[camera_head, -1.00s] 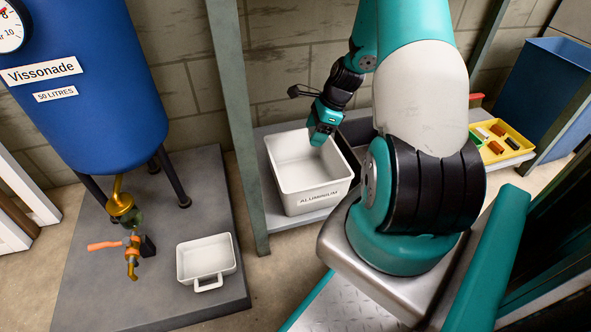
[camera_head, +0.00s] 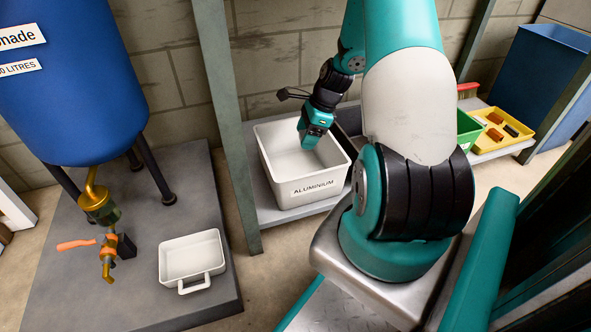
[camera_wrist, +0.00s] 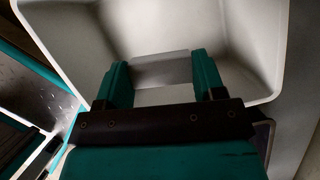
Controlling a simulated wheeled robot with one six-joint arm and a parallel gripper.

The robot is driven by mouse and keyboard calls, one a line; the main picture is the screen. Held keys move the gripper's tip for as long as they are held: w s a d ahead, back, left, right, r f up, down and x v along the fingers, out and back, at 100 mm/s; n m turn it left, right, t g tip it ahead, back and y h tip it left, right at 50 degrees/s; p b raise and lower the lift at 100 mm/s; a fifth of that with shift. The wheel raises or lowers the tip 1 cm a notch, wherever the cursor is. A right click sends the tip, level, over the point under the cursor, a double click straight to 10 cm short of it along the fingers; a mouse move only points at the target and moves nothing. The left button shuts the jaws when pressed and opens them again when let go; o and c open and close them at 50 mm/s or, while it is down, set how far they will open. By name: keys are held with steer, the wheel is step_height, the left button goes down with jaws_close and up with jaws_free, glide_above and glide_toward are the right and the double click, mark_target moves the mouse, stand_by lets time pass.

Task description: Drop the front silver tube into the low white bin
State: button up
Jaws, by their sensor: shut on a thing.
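The white bin (camera_head: 318,186) labelled ALUMINIUM stands on a low grey shelf left of my arm. My gripper (camera_head: 309,142) points down at the bin's opening, near its back right part. In the wrist view, my gripper (camera_wrist: 161,75) is shut on a silver-grey piece, the silver tube (camera_wrist: 162,68), which spans between the two fingers. The pale inside of the bin (camera_wrist: 240,45) surrounds it in that view. The tube cannot be made out in the head view. I cannot tell how far the tube is above the bin floor.
A green bin (camera_head: 468,130) and a yellow tray (camera_head: 503,132) with small parts stand to the right. A green-grey post (camera_head: 228,130) rises just left of the white bin. A small white handled tray (camera_head: 192,258) sits below the blue tank (camera_head: 75,85).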

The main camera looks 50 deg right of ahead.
steer(key=shift+r, duration=0.1)
steer(key=o, duration=1)
steer(key=p+v, duration=0.5)
steer(key=v, duration=0.2)
steer(key=shift+r, duration=0.2)
steer(key=shift+s, duration=0.1)
